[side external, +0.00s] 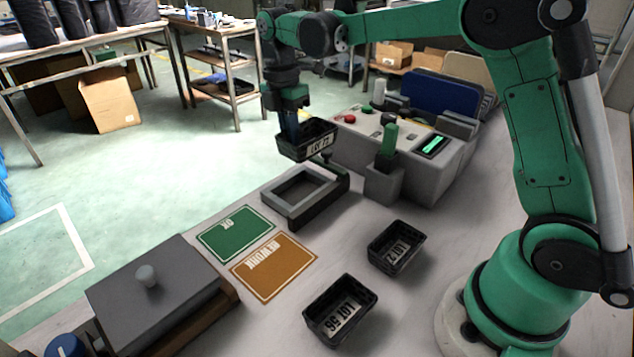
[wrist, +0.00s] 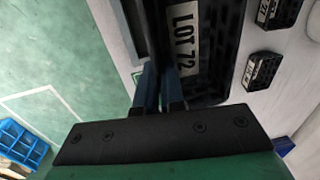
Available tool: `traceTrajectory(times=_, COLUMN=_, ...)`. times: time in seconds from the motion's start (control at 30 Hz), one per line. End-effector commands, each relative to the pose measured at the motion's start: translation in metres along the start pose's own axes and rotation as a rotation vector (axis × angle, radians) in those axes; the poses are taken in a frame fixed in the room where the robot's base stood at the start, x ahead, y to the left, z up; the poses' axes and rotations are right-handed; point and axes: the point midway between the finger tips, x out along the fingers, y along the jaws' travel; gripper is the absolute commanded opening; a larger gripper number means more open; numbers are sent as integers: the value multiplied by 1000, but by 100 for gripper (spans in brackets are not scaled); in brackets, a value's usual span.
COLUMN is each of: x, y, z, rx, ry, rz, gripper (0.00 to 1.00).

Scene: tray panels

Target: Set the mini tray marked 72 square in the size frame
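The black mini tray with a white LOT 72 label (side external: 318,148) hangs in the air from my gripper (side external: 291,132). In the wrist view its label (wrist: 184,40) is readable and its slotted body runs off the top. My gripper's blue fingers (wrist: 160,90) are shut on the tray's near wall; the exact contact is partly hidden. The grey size frame (side external: 277,207), a raised rectangular rim with a recess, sits on the bench below the tray and apart from it. A grey edge of it (wrist: 137,35) shows beside the tray in the wrist view.
Two more black trays, one LOT 27 or similar (side external: 410,262) and one LOT 56 or 59 (side external: 368,312), lie on the bench. Green (side external: 212,241) and orange (side external: 258,286) mats lie left of them. A control console (side external: 440,172) stands behind the frame; a grey lidded block (side external: 170,310) is front left.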

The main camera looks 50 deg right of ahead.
Motion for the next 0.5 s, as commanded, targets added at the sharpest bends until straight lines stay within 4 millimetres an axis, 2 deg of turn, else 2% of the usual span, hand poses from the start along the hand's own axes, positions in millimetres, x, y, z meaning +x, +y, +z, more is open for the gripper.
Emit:
traceTrajectory(times=0.1, x=20, y=18, z=-1, rx=-6, ry=-1, rz=0, gripper=0)
traceTrajectory(times=0.2, x=30, y=25, z=-1, rx=-9, ry=-2, rz=0, gripper=0)
traceTrajectory(times=0.5, x=45, y=31, z=-2, rx=-11, ry=-2, rz=0, gripper=0)
